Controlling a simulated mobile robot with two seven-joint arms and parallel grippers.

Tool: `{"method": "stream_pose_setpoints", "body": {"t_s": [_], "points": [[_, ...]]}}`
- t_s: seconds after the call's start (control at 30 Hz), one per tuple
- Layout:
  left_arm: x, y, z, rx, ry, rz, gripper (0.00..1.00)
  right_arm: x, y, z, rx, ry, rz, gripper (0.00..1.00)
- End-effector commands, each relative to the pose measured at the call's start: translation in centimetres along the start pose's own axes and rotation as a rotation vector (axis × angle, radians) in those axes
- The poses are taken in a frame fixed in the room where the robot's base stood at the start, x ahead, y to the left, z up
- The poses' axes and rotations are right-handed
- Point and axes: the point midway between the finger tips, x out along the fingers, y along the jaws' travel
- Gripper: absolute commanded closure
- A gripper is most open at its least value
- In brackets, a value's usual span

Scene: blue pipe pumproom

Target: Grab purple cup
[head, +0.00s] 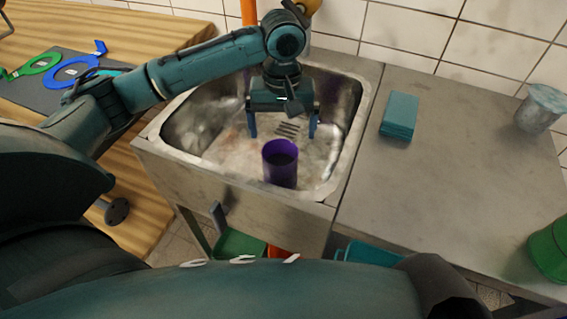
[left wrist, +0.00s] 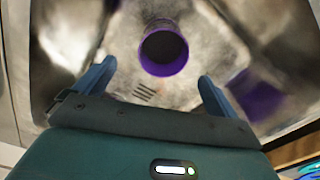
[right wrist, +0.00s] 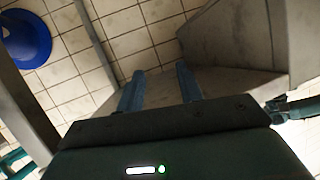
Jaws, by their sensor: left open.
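The purple cup (head: 280,168) stands upright in the metal sink (head: 350,130), near its front edge. In the left wrist view the cup (left wrist: 163,68) shows from above, with its dark opening facing the camera. My left gripper (head: 283,134) is over the sink, behind the cup, pointing down with its fingers apart and empty. In the left wrist view the cup lies beyond the fingertips and between their lines, apart from them. My right gripper (right wrist: 160,75) shows only in its own wrist view; its blue fingers are apart with nothing between them.
A teal box-shaped block (head: 399,115) and a grey metal cup (head: 540,107) are on the counter (head: 440,170) right of the sink. A green container (head: 549,249) is at the right edge. A wooden table (head: 150,30) stands at left. In the right wrist view, a blue round object (right wrist: 26,40) is near tiles.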

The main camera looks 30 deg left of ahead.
Motion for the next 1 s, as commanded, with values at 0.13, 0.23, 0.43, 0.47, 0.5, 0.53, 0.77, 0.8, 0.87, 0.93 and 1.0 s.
{"method": "stream_pose_setpoints", "body": {"t_s": [0.13, 0.23, 0.43, 0.47, 0.5, 0.53, 0.77, 0.8, 0.87, 0.93, 1.0], "points": [[3.4, -0.1, 0.0, 0.000, -0.002, -0.003, 0.04, -0.2, 0.2, 0.2, -0.007, 0.018, 0.005, 0.64], [5.0, -0.1, 0.0, 0.000, -0.001, -0.002, 0.04, -0.3, 0.3, 0.2, -0.011, 0.029, 0.008, 0.64], [6.6, -0.1, -0.1, 0.000, 0.001, 0.000, 0.04, -0.5, 0.4, -0.1, -0.015, 0.044, 0.011, 0.64], [6.8, -0.1, -0.1, 0.000, 0.000, 0.000, 0.04, -0.5, 0.4, -0.1, -0.016, 0.045, 0.011, 0.64], [7.2, -0.1, -0.1, 0.000, 0.000, -0.001, 0.04, -0.5, 0.4, 0.0, -0.016, 0.048, 0.012, 0.64], [7.5, -0.2, -0.2, -0.001, 0.000, -0.001, 0.04, -0.5, 0.5, 0.0, -0.017, 0.050, 0.012, 0.64], [10.9, -0.5, -0.6, 0.000, 0.000, -0.001, 0.04, -0.9, 0.7, 0.0, -0.026, 0.076, 0.019, 0.64], [11.2, -0.5, -0.6, 0.000, 0.001, 0.000, 0.04, -0.9, 0.7, -0.1, -0.028, 0.082, 0.021, 0.64], [11.6, -0.5, -0.6, 0.001, 0.002, 0.000, 0.04, -1.0, 0.8, -0.3, -0.031, 0.090, 0.023, 0.64], [11.7, -0.5, -0.6, 0.001, 0.002, 0.000, 0.04, -1.1, 0.9, -0.6, -0.033, 0.097, 0.026, 0.64], [11.7, -0.5, -0.6, 0.001, 0.002, 0.000, 0.04, -1.3, 0.9, -0.7, -0.034, 0.099, 0.027, 0.64]]}}
